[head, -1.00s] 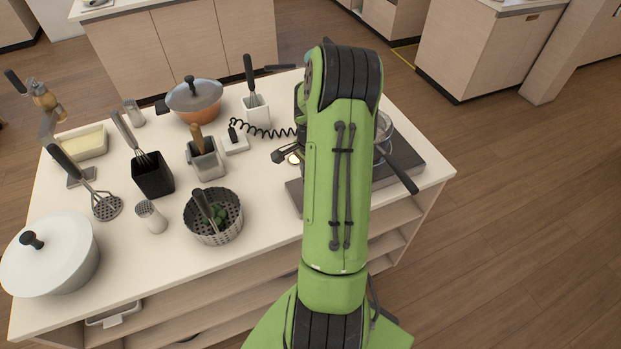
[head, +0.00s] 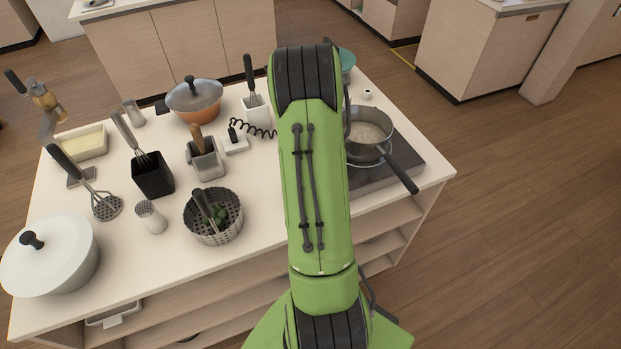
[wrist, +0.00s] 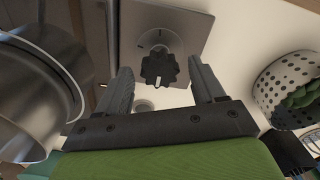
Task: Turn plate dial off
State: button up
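The dark plate dial (wrist: 160,68), a lobed knob, shows in the wrist view in front of a pale marked disc (wrist: 161,41) on the grey hot plate (wrist: 190,20). My gripper (wrist: 160,72) is open, with one finger on each side of the knob. A gap shows on both sides, and I cannot tell how deep the knob sits between the fingertips. In the head view my arm hides the gripper and the dial. The right part of the hot plate (head: 408,158) shows there.
A saucepan (head: 369,142) stands on the hot plate, its handle toward the front right; it is close on the left in the wrist view (wrist: 25,110). A perforated colander (head: 214,228) stands left of my arm. A corded white block (head: 236,144) lies behind it.

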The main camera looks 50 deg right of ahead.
jog(key=o, duration=0.6)
notch_tip(320, 180, up, 7)
jog(key=p, duration=0.5)
jog(key=shift+r, duration=0.15)
jog(key=w+a+r+t+b, duration=0.2)
jog(key=w+a+r, duration=0.2)
jog(key=a+r, duration=0.9)
jog(key=s+a+r+n+t+b, duration=0.1)
jog(key=s+a+r, duration=0.1)
jog(key=s+a, duration=0.4)
jog(key=s+a+r+t+b, duration=0.1)
jog(key=s+a+r+t, duration=0.1)
jog(key=s+a, duration=0.5)
jog(key=a, duration=0.4)
jog(key=shift+a+n+t, duration=0.3)
jog(key=shift+a+n, duration=0.1)
